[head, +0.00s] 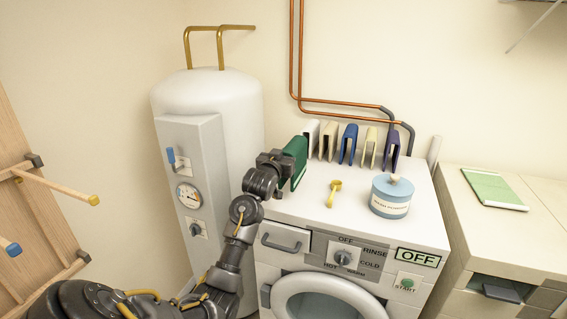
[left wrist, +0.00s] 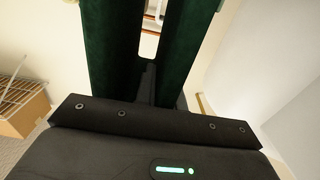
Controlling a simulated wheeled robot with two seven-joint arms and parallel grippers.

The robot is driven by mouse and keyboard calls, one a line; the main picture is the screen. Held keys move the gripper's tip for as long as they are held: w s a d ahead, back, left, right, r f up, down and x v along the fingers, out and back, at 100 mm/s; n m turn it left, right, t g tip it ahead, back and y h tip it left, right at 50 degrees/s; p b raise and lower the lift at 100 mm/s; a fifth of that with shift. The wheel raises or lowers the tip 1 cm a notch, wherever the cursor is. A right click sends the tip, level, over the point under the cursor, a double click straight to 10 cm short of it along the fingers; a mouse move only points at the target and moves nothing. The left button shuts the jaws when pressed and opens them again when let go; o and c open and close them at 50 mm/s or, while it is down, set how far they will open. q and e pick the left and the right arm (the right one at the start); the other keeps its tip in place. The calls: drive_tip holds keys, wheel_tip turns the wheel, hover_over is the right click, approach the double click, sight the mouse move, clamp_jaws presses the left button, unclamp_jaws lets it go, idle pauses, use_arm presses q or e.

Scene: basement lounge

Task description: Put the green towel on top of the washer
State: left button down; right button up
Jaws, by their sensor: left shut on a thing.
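The green towel (head: 297,161) is folded over in a narrow upside-down U at the back left of the washer top. My left gripper (head: 277,165) is shut on it from the left side. In the left wrist view the towel (left wrist: 107,45) shows as two dark green panels with a gap between them. The white washer (head: 335,212) stands in the middle of the head view. The towel is over or at the left edge of its top; I cannot tell whether it touches the surface. My right gripper is not in view.
Several folded cloths, including a blue one (head: 348,144) and a purple one (head: 392,148), stand in a row along the washer's back. A white tank (head: 205,95) stands left. The front left top is clear.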

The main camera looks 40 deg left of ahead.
use_arm(q)
drive_tip(key=f, duration=0.1)
drive_tip(key=f+p, duration=0.2)
drive_tip(key=f, duration=0.1)
drive_tip(key=shift+a, duration=0.35)
drive_tip(key=shift+w, duration=0.1)
drive_tip(key=c, duration=1.9)
unclamp_jaws()
drive_tip(key=shift+f, duration=0.15)
drive_tip(key=shift+c, duration=0.2)
drive_tip(key=o, duration=0.5)
drive_tip(key=shift+c, duration=0.2)
